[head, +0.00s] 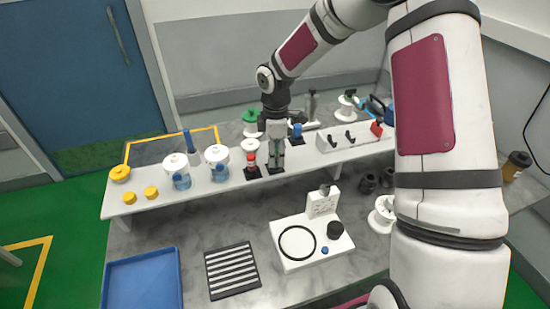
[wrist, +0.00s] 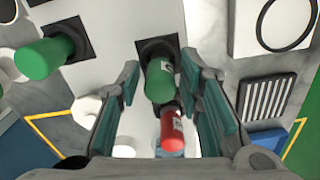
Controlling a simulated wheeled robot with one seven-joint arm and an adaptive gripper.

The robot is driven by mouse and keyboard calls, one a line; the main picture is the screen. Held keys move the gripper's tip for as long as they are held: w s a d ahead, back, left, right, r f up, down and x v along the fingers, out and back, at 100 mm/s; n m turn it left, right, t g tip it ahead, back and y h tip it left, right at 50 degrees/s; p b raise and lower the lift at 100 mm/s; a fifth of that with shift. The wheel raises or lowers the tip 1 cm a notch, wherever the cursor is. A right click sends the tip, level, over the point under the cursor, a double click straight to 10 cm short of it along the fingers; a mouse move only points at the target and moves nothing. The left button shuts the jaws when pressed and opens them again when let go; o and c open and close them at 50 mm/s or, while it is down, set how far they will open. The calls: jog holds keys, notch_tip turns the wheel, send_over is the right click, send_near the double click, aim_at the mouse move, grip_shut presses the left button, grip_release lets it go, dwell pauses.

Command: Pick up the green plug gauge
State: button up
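The green plug gauge (wrist: 160,78), a green cylinder with a small white label, stands on a black square pad (wrist: 157,46). In the wrist view it sits between the two fingers of my gripper (wrist: 163,72), with a gap on each side. The fingers are apart. In the head view my gripper (head: 275,150) points down at the white shelf (head: 220,184) and hides most of the gauge. A red gauge (wrist: 172,132) stands just beyond it; it also shows left of my gripper in the head view (head: 250,158).
Jars with blue parts (head: 217,163) and yellow pieces (head: 150,192) stand on the shelf's left. A blue tray (head: 143,280), striped mat (head: 232,271) and white fixture (head: 312,240) lie in front.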

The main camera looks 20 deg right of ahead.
grip_shut()
jog(key=shift+r, duration=0.1)
